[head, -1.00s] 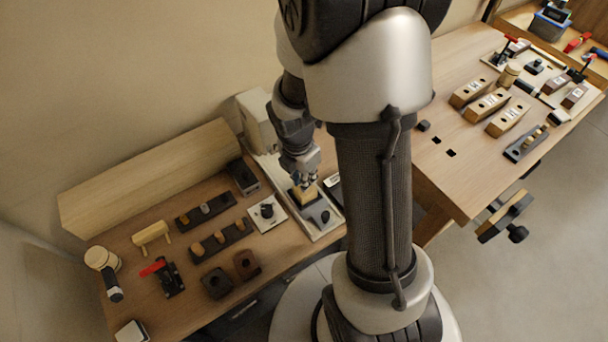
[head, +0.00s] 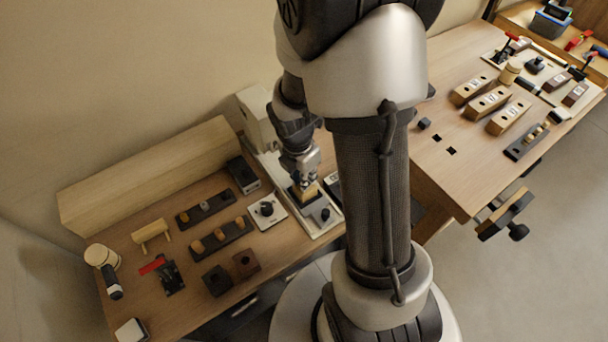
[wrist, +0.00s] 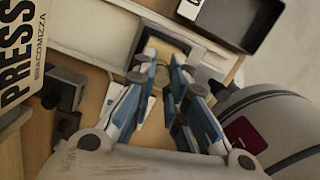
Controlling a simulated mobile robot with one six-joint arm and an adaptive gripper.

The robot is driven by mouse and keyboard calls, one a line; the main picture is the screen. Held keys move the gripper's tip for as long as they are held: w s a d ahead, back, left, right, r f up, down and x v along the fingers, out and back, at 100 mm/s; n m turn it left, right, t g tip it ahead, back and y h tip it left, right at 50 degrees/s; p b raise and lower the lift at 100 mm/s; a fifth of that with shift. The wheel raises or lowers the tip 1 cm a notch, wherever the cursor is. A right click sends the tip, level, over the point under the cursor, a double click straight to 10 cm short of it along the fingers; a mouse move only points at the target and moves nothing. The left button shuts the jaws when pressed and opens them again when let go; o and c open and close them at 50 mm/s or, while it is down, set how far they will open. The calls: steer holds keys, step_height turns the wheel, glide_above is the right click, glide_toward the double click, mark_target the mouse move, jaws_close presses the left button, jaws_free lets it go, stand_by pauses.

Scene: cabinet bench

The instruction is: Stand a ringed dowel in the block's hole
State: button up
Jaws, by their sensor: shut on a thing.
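My gripper (head: 305,182) is at the press, just above a light wooden block (head: 303,194). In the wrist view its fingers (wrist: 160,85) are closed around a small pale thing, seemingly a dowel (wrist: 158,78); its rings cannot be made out. The light block (wrist: 170,47) lies beyond the fingertips in a dark holder. The fingers hide its hole, so I cannot tell whether the dowel is in it or above it.
The press (head: 258,115) stands close behind my gripper. Two dark blocks with holes (head: 217,280) (head: 246,263), a red-handled clamp (head: 168,272) and a mallet (head: 104,262) lie farther left.

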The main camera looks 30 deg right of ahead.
steer(key=shift+f, duration=0.25)
stand_by(0.5)
steer(key=o, duration=0.7)
steer(key=shift+o, duration=1.1)
steer(key=shift+r, duration=0.15)
step_height(320, 180, up, 7)
steer(key=p, duration=0.7)
steer(key=shift+a, duration=0.4)
steer(key=shift+s, duration=0.1)
